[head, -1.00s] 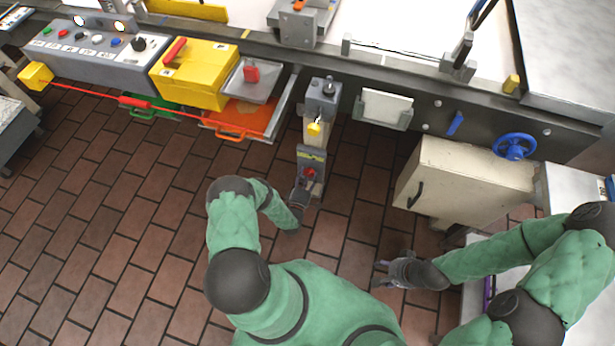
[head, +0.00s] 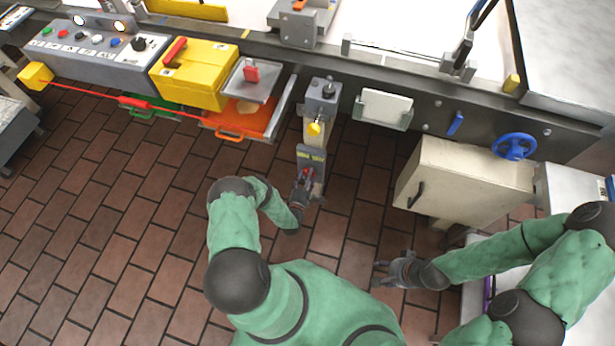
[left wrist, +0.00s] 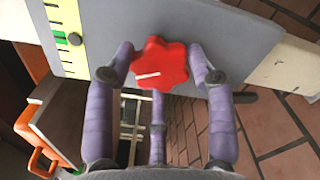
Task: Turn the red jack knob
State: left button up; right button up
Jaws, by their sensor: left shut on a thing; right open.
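The red jack knob (left wrist: 160,64) is a lobed red knob with a white mark line, on a grey panel (left wrist: 222,30) in the left wrist view. The purple fingers of my left gripper (left wrist: 166,75) are shut around it, at its left and right sides, with another finger below. In the head view my left gripper (head: 304,190) is at the front of the jack post, and only a bit of the red knob (head: 307,173) shows. My right gripper (head: 383,274) is open and empty, low over the floor to the right.
A yellow-green scale with a green pointer (left wrist: 62,38) is beside the knob. The orange tray (head: 240,122) is left of the post. A cream cabinet (head: 465,185) stands to the right, under a blue handwheel (head: 514,146). The tiled floor (head: 100,220) at left is open.

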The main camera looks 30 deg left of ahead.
pick_arm(q)
jog(key=shift+d+n, duration=0.2)
jog(key=shift+n, duration=0.2)
jog(key=o, duration=1.2)
jog(key=shift+a, duration=0.1)
jog(key=v, duration=1.2)
